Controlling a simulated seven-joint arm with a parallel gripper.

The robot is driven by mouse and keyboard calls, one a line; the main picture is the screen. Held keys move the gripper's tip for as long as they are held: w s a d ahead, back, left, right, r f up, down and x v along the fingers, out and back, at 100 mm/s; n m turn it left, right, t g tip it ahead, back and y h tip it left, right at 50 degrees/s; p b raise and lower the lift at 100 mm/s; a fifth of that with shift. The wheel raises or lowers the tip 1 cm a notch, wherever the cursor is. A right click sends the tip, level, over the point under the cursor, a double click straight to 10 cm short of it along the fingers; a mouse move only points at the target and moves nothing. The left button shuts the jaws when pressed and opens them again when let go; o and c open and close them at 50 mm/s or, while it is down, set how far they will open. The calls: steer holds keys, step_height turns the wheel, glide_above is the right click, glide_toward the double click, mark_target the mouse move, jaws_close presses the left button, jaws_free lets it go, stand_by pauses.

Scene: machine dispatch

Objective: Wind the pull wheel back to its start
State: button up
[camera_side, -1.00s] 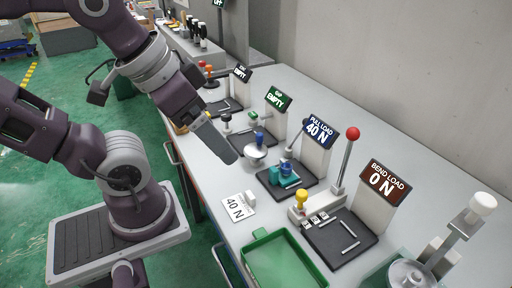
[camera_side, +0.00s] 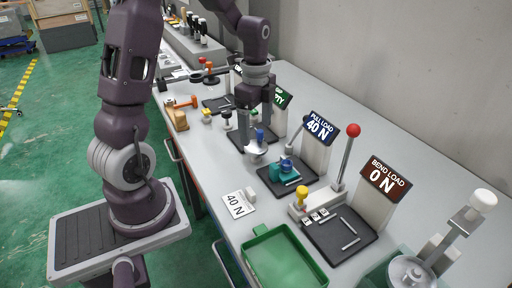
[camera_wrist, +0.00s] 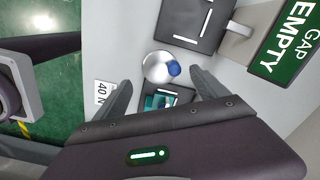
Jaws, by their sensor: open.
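The pull wheel (camera_side: 256,156) is a silver disc with a blue knob (camera_side: 260,134) standing up from it, beside the dark pull station with its teal clamp (camera_side: 286,170). The wheel (camera_wrist: 158,66) and its knob (camera_wrist: 174,69) also show in the wrist view, between and just beyond the fingertips. The pull load sign (camera_side: 319,128) reads 40 N. My gripper (camera_side: 256,118) is open and empty, pointing down above the wheel. The fingers (camera_wrist: 162,78) are spread on either side of the wheel in the wrist view. I cannot tell the exact height gap.
A card reading 40 N (camera_side: 236,204) lies in front of the pull station. The bend station with a red-balled lever (camera_side: 353,131) and 0 N sign (camera_side: 385,180) stands right. A green tray (camera_side: 284,262) sits at the front edge.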

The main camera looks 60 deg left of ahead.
mark_target(256, 146)
step_height(256, 146, down, 8)
steer(key=shift+a+r, duration=0.1)
steer(key=shift+r, duration=0.1)
steer(key=shift+c, duration=0.4)
steer(key=c, duration=1.3)
